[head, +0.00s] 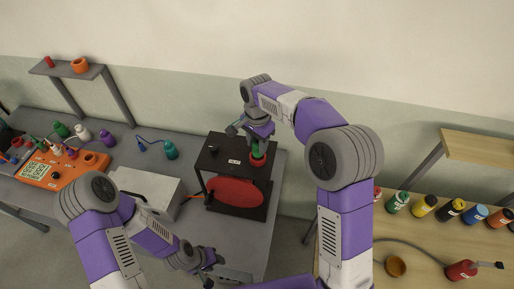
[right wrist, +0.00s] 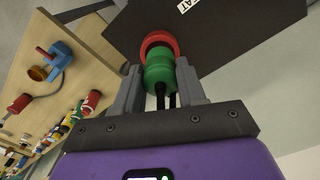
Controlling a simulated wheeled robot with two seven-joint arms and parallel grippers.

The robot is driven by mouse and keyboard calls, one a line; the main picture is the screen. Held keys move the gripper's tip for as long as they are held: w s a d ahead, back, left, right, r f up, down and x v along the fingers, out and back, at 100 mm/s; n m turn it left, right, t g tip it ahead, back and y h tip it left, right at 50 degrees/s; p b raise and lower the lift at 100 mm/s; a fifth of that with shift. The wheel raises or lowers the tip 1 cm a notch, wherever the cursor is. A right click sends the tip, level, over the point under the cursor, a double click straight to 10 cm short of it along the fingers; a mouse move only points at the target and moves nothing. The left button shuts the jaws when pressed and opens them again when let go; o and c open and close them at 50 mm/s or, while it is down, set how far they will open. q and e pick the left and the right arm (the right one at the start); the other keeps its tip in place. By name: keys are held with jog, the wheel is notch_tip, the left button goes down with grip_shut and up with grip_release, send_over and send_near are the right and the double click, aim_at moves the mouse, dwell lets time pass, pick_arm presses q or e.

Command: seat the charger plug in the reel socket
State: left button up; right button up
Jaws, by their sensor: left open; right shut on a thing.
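My right gripper (head: 257,146) is above the right side of a black reel stand (head: 222,150) with a large red disc (head: 236,191) on its front. Beyond the plug, a red ring-shaped socket (right wrist: 158,41) stands against the black panel. Plug and ring line up closely; I cannot tell how deep the plug sits. My left gripper (head: 213,258) is open and empty, low in front of the stand.
A grey box (head: 150,187) stands left of the reel stand, with an orange panel (head: 50,176) further left. A wooden table (head: 425,232) at right holds several bottles and an orange cup (head: 396,266).

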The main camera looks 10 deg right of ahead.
aim_at(257, 149)
notch_tip(257, 149, down, 2)
jog(key=shift+s+f, duration=0.15)
jog(key=shift+f, duration=0.3)
jog(key=shift+f, duration=0.15)
jog(key=o, duration=1.1)
notch_tip(257, 149, up, 12)
jog(key=shift+r+p, duration=0.2)
jog(key=shift+p, duration=0.1)
